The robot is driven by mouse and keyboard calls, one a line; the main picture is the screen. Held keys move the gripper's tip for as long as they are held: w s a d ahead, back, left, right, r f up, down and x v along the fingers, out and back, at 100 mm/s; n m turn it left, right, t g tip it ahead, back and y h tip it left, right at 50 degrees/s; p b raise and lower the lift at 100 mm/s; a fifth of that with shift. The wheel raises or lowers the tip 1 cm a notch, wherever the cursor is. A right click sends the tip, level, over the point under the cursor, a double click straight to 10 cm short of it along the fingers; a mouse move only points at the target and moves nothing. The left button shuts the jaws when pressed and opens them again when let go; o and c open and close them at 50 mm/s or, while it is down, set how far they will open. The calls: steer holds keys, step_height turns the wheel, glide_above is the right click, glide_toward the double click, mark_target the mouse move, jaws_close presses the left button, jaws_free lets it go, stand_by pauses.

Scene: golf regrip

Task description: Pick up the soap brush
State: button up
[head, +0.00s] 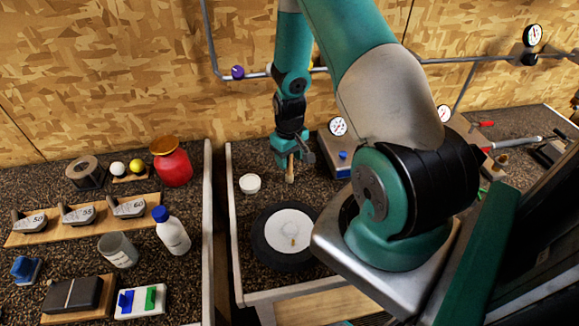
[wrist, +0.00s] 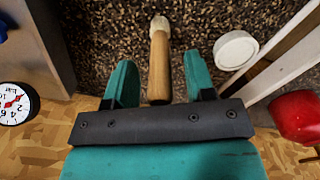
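The soap brush (wrist: 159,62) has a round wooden handle and a pale bristle tip. In the wrist view its handle end lies between my two teal fingers, with the bristle tip pointing away. My gripper (wrist: 160,78) is open, with a visible gap on each side of the handle. In the head view the brush (head: 290,174) shows as a small tan upright shape at my gripper (head: 292,158), which points down over the dark speckled bench. The fingers partly hide it there, and I cannot tell whether the brush touches the bench.
A white round container (head: 250,184) stands close by, left of my gripper. A dark-rimmed round plate (head: 289,229) lies nearer on the bench. A gauge box (head: 345,161) stands to the right. A pale divider edge (head: 207,230) separates the left bench with its red jar (head: 174,166).

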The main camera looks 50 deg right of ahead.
jaws_close()
steer(key=shift+r, duration=0.2)
